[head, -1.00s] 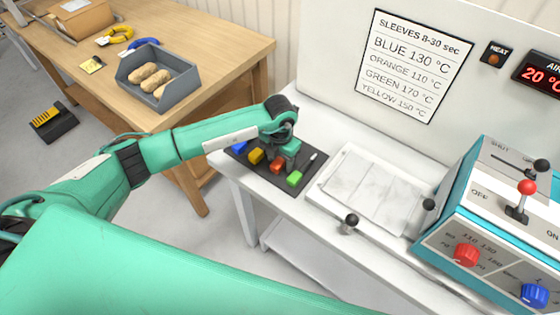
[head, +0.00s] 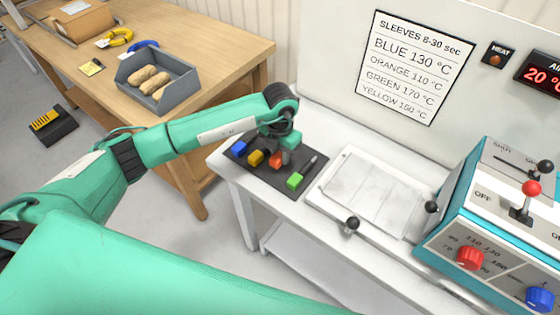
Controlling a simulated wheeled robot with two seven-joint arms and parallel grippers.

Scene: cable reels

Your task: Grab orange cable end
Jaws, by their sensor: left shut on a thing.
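A small orange-red piece (head: 275,160) is at the dark mat (head: 263,172) on the white bench, in the middle of the head view. I take it for the orange cable end; no cable shows on it. My left gripper (head: 282,160) points down there and is shut on the piece, partly covering it. Whether the piece still touches the mat is hard to tell. A blue piece (head: 239,148), a yellow piece (head: 256,158) and a green piece (head: 295,181) lie around it on the mat. My right gripper is not in view.
A white plate with handles (head: 375,195) and a teal control box (head: 490,240) with knobs and levers stand to the right. A wall sign (head: 415,65) rises behind. A wooden table (head: 215,50) with a grey bin (head: 190,83) is at the left.

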